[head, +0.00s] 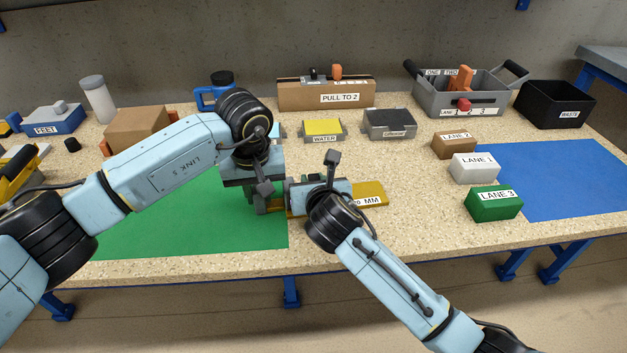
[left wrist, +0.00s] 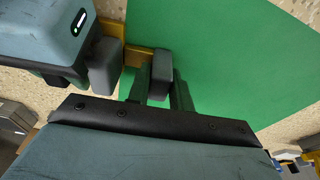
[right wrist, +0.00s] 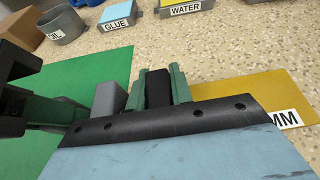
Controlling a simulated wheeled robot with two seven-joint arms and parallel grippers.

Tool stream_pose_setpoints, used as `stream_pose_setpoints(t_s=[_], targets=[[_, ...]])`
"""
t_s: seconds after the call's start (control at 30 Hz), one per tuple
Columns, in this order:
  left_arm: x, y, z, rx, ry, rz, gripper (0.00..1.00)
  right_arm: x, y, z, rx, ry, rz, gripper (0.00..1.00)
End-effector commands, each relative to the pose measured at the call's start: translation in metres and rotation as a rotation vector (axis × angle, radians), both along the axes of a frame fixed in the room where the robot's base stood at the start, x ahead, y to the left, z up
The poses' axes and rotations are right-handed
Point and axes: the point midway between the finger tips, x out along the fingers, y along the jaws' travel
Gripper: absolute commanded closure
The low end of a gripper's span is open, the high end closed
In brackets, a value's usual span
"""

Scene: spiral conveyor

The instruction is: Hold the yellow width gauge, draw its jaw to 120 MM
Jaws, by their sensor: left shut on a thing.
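The yellow width gauge lies at the front of the bench, and its yellow bar (head: 370,190) sticks out right of my right gripper. A label ending in MM is partly covered. The bar also shows in the right wrist view (right wrist: 235,98). My left gripper (left wrist: 161,90) is shut on a grey block (left wrist: 162,72) of the gauge, above the green mat. My right gripper (right wrist: 159,88) has its fingers on both sides of a black block (right wrist: 158,86); I cannot tell whether they press on it. Both grippers hide most of the gauge and its scale.
A green mat (head: 190,225) lies under the left gripper and a blue mat (head: 560,180) at right. White (head: 474,170), brown (head: 452,147) and green (head: 493,205) lane blocks stand beside the blue mat. Trays, including the WATER tray (head: 323,131), stand behind the grippers.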

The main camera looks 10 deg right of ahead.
Motion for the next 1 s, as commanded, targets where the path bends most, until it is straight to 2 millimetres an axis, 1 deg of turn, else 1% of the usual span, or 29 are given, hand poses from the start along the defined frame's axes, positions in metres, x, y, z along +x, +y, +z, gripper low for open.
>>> stream_pose_setpoints(t_s=[0.03,0.1,0.13,0.33,0.4,0.47,0.7,0.8,0.9,1.0], targets=[[-0.003,0.000,-0.006,0.004,0.011,-0.001,1.00,0.000,0.000,0.000,0.000,0.000,0.000,0.89],[-0.003,0.000,-0.006,0.004,0.011,-0.001,1.00,0.000,0.000,0.000,0.000,0.000,0.000,0.98],[-0.003,0.000,-0.006,0.004,0.011,-0.001,1.00,0.000,0.000,0.000,0.000,0.000,0.000,1.00],[-0.003,0.000,-0.006,0.004,0.011,-0.001,1.00,0.000,-0.001,0.000,0.000,0.000,0.000,1.00],[-0.003,0.000,-0.006,0.004,0.011,-0.001,1.00,0.000,-0.005,-0.001,-0.003,0.000,-0.001,1.00],[-0.003,0.000,-0.006,0.004,0.011,-0.001,1.00,0.001,-0.012,-0.001,-0.003,-0.001,-0.001,1.00],[-0.003,0.001,-0.006,0.005,0.012,-0.001,1.00,0.005,-0.063,-0.001,-0.007,-0.002,-0.005,1.00],[-0.003,0.001,-0.006,0.005,0.012,-0.001,1.00,0.006,-0.079,-0.001,-0.007,-0.002,-0.004,1.00],[-0.003,0.001,-0.006,0.005,0.012,-0.001,1.00,0.007,-0.090,-0.001,-0.005,0.001,-0.003,1.00],[-0.003,0.001,-0.006,0.005,0.012,-0.001,1.00,0.007,-0.095,-0.001,-0.003,0.001,-0.003,1.00]])
